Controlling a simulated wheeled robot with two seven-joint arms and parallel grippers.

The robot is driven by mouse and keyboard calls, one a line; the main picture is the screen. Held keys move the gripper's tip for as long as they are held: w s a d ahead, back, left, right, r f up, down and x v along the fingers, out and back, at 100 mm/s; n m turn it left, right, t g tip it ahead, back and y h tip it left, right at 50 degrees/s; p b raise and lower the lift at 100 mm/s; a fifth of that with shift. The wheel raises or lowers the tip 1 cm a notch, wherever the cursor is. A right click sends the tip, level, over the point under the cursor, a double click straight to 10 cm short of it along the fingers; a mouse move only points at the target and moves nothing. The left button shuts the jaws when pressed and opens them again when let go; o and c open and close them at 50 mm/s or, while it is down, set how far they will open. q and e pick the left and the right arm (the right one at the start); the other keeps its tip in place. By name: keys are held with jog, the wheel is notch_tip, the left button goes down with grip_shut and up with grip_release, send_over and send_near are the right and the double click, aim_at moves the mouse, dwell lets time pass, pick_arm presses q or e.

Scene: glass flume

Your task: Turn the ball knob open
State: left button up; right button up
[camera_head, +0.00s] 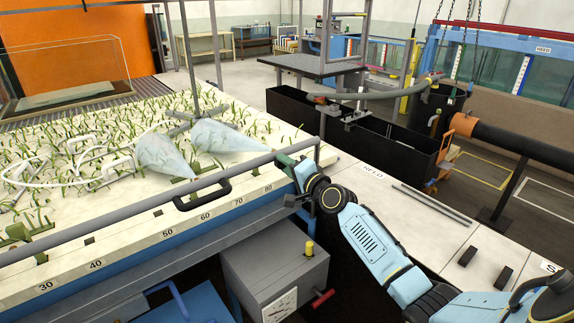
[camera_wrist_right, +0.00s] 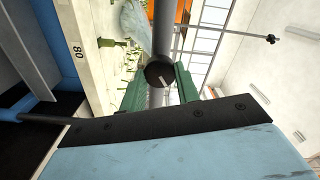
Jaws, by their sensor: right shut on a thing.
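My right gripper (camera_head: 288,163) is at the right end of the long grey rail along the flume bed's front edge. In the right wrist view, its green fingers (camera_wrist_right: 159,87) are shut on a round dark knob (camera_wrist_right: 158,73) with a pale line on its face. One finger lies on each side of the knob. In the head view my gripper and wrist hide the knob. How far the knob is turned I cannot tell. My left gripper is not in view.
A grey box (camera_head: 275,268) with a gauge and yellow-topped post stands below. A pale ledge (camera_head: 400,205) runs right.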

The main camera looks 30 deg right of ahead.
jog(key=m+p, duration=0.1)
jog(key=m, duration=0.5)
jog(key=shift+m, duration=0.3)
jog(key=shift+p, duration=0.3)
jog(key=o, duration=1)
jog(key=shift+c, duration=0.2)
jog(key=shift+s, duration=0.1)
jog(key=s+d, duration=0.1)
jog(key=s, duration=1.2)
jog(key=shift+s+f, duration=0.1)
